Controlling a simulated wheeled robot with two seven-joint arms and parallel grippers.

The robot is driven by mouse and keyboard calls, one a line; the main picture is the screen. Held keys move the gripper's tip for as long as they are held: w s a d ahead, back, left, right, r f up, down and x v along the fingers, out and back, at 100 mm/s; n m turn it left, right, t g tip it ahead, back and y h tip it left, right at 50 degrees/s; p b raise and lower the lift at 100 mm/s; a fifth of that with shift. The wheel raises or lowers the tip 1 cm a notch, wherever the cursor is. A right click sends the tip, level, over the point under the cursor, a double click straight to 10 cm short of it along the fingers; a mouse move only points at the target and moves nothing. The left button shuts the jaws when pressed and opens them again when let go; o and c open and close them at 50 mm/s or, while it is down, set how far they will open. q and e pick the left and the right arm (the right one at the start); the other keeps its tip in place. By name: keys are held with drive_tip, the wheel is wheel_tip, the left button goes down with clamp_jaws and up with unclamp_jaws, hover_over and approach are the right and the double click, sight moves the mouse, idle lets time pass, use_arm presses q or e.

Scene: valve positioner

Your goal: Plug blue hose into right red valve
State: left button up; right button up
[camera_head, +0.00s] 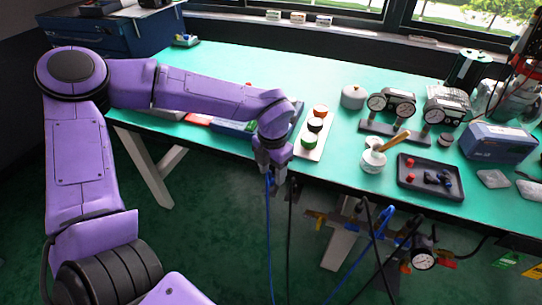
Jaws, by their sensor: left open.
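My left gripper (272,178) points down at the front edge of the green table, with its jaws open. A blue hose (269,235) hangs straight down from just below the gripper; its top end is hidden or too small to make out at the jaws. A second blue hose (384,222) curves down below the table front, further right. Valve fittings (345,217) run along under the front edge, with small red parts (405,267) near a round gauge (423,259). Which of these is the right red valve is too small to tell. My right gripper is not in view.
The table (230,68) carries a panel with coloured buttons (315,125), gauges (391,103), a white cup with a brush (373,158) and a black tray (432,164). Black cables (290,240) hang near the blue hose.

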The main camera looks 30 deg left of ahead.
sight(271, 177)
use_arm(q)
drive_tip(key=shift+f, duration=1.55)
drive_tip(key=shift+s, duration=0.1)
clamp_jaws()
drive_tip(key=c, duration=0.6)
unclamp_jaws()
clamp_jaws()
drive_tip(key=shift+r, duration=0.1)
drive_tip(key=shift+r+p, duration=1.05)
drive_tip(key=shift+p, duration=0.1)
